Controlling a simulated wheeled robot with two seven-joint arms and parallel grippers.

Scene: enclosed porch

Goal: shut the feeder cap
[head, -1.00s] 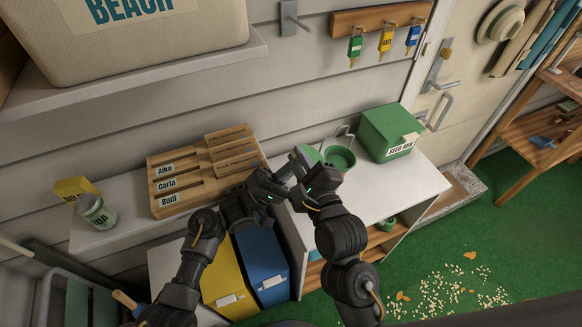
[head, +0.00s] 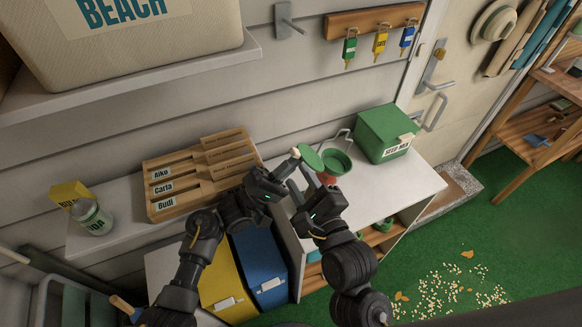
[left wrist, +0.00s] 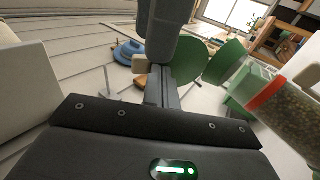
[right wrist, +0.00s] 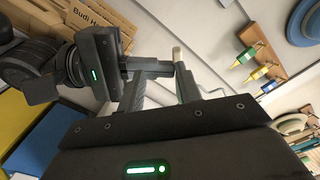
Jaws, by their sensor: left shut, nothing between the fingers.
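The feeder's round green cap (head: 309,158) stands open and tilted, left of its green top (head: 336,162). A pale knob (head: 295,153) shows at the cap's left. The left wrist view shows the cap (left wrist: 187,62), the green top (left wrist: 225,62) and the clear seed tube with an orange rim (left wrist: 272,96). My left gripper (head: 283,172) is shut and empty, just below and left of the cap. My right gripper (head: 301,192) looks open, beside it and below the cap. The two grippers are close together, hiding the lower feeder.
A green seed-mix box (head: 382,135) stands right of the feeder on the white counter (head: 385,185). A wooden name rack (head: 180,185) stands at left. Keys hang from a wall rail (head: 365,20). Spilled seed (head: 455,290) lies on the green floor.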

